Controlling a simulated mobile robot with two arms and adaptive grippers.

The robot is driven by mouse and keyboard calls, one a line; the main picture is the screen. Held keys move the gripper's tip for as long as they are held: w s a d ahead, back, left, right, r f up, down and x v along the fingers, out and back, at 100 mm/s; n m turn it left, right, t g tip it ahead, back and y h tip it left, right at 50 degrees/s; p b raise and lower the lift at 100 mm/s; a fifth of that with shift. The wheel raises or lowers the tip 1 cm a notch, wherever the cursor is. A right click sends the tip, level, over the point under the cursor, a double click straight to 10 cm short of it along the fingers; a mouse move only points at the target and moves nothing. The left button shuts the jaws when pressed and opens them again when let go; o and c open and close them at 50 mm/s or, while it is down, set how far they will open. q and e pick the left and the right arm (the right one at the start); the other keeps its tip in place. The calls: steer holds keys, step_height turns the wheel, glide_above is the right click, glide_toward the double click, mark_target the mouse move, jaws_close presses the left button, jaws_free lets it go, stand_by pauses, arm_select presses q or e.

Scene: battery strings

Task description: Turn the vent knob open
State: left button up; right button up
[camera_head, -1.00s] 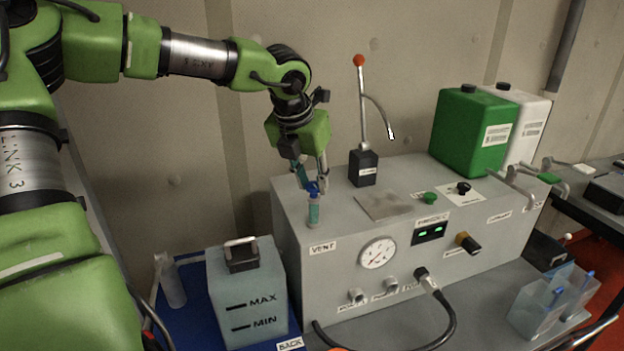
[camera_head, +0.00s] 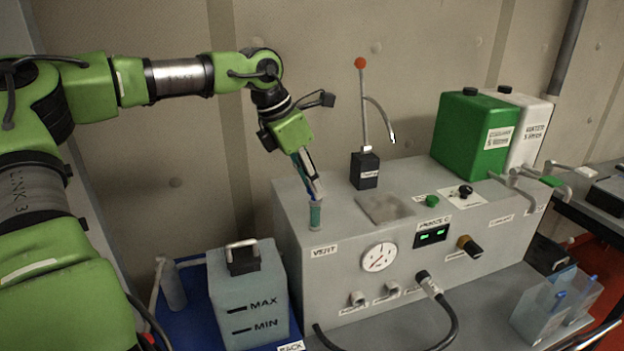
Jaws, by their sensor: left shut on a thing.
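The vent knob (camera_head: 315,192) is a small blue piece on top of a teal-grey post (camera_head: 316,215), at the front left corner of the grey machine above the VENT label. My left gripper (camera_head: 314,188) comes down onto it from the upper left, tilted, with its fingers shut on the knob. The fingers hide most of the knob, so its exact turn angle cannot be told. My right gripper is not in view.
The grey machine (camera_head: 290,225) carries a lever with a red ball (camera_head: 360,63) behind the knob, and a green can (camera_head: 476,130) and white can (camera_head: 533,128) at the back right. A MAX/MIN tank (camera_head: 265,290) stands on a blue tray (camera_head: 180,335) at lower left.

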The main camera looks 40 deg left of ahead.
arm_select(q)
steer(key=m, duration=0.1)
steer(key=m+h+p, duration=0.1)
steer(key=shift+w+a+r+m, duration=0.1)
steer(key=shift+a+m, duration=0.05)
steer(key=shift+m, duration=0.25)
steer(key=m+g+p, duration=0.1)
steer(key=m, duration=0.1)
steer(key=shift+a+m+h, duration=0.1)
steer(key=shift+m+h, duration=0.3)
steer(key=shift+w+m+g+h, duration=0.15)
steer(key=shift+m+g, duration=0.3)
steer(key=shift+m, duration=0.7)
steer(key=shift+w+m+g+h, duration=0.1)
steer(key=shift+m+g+h, duration=0.25)
steer(key=shift+m, duration=0.8)
steer(key=o, duration=1.1)
